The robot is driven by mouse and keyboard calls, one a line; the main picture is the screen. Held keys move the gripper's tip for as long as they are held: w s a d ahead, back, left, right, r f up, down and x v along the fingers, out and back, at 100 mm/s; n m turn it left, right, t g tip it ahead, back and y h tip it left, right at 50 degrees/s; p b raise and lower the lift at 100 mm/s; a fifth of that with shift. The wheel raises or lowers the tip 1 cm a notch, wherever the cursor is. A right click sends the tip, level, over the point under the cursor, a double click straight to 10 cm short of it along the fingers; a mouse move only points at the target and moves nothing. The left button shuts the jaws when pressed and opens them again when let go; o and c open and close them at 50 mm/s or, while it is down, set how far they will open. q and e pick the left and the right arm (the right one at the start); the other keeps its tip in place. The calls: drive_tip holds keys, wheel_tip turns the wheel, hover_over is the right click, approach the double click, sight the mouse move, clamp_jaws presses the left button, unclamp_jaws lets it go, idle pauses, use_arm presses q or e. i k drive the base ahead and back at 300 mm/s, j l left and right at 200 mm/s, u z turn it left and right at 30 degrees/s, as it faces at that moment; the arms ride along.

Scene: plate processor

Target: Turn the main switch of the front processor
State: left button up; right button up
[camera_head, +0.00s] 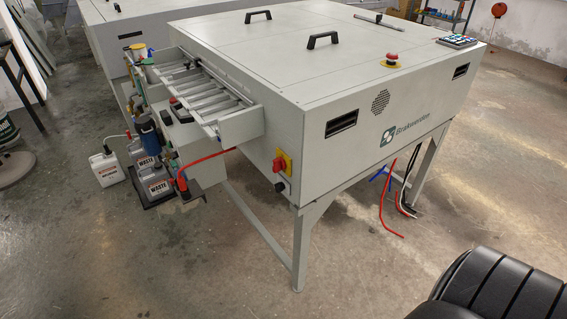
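The front processor (345,130) is a large pale grey machine on legs, filling the middle of the head view. Its main switch (279,163) is a red knob on a yellow plate, low on the left side face near the front corner. A black round fitting (280,186) sits just below the switch. The knob's exact angle is too small to tell. Neither of my grippers shows in the view.
Waste bottles (155,182) stand on a dark tray left of the processor, beside a white canister (107,166). A red hose (207,160) runs to the machine. The floor in front is clear.

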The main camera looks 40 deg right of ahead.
sight(279, 164)
drive_tip(key=i+j+z, duration=0.1)
drive_tip(key=z, duration=1.2)
drive_tip(key=i+j, duration=0.05)
